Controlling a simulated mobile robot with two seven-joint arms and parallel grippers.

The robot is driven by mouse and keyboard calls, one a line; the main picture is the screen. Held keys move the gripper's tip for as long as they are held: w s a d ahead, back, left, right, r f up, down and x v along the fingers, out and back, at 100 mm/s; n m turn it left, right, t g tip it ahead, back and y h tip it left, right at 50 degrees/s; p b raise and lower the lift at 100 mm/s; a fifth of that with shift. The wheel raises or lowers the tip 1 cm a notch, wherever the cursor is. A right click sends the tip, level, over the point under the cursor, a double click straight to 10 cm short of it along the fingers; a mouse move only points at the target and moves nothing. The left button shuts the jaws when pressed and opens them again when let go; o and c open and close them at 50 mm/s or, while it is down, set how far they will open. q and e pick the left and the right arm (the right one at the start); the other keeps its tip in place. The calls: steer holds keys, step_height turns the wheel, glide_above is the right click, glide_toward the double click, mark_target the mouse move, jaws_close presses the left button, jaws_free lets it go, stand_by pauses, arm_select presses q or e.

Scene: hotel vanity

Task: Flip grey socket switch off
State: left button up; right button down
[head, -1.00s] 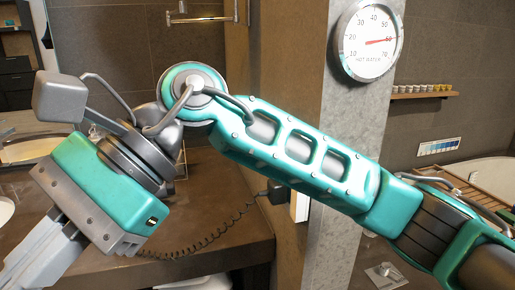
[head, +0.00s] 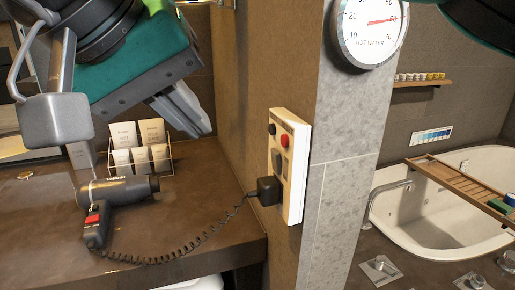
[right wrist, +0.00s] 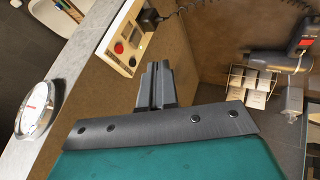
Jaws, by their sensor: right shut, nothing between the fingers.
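A cream socket panel (head: 293,205) is mounted on the brown wall beside the counter. It carries a black knob (head: 272,129), a red knob (head: 284,141) and small grey switch parts (head: 277,160) below them. A black plug (head: 268,190) sits in its lower part, partly covering it. The panel also shows at the upper left of the right wrist view (right wrist: 107,58); switch positions are too small to tell. My right gripper (head: 203,125) is shut and empty, up and left of the panel, apart from it. The fingers show in the right wrist view (right wrist: 155,75). My left gripper is not in view.
A hair dryer (head: 125,190) with a coiled cord to the plug lies on the brown counter (head: 220,235). A wire rack of cards (head: 140,160) stands behind it. A hot-water gauge (head: 370,28) is on the grey pillar. A bathtub (head: 400,210) is at right.

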mark_target(275, 161)
arm_select(q)
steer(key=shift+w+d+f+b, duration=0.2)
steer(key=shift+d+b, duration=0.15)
steer(key=shift+b, duration=0.25)
arm_select(e)
steer(key=w+d+f, duration=0.6)
steer(key=d+f, duration=0.1)
steer(key=shift+w+f, duration=0.2)
steer(key=shift+w, duration=0.05)
steer(key=shift+w+d, duration=0.1)
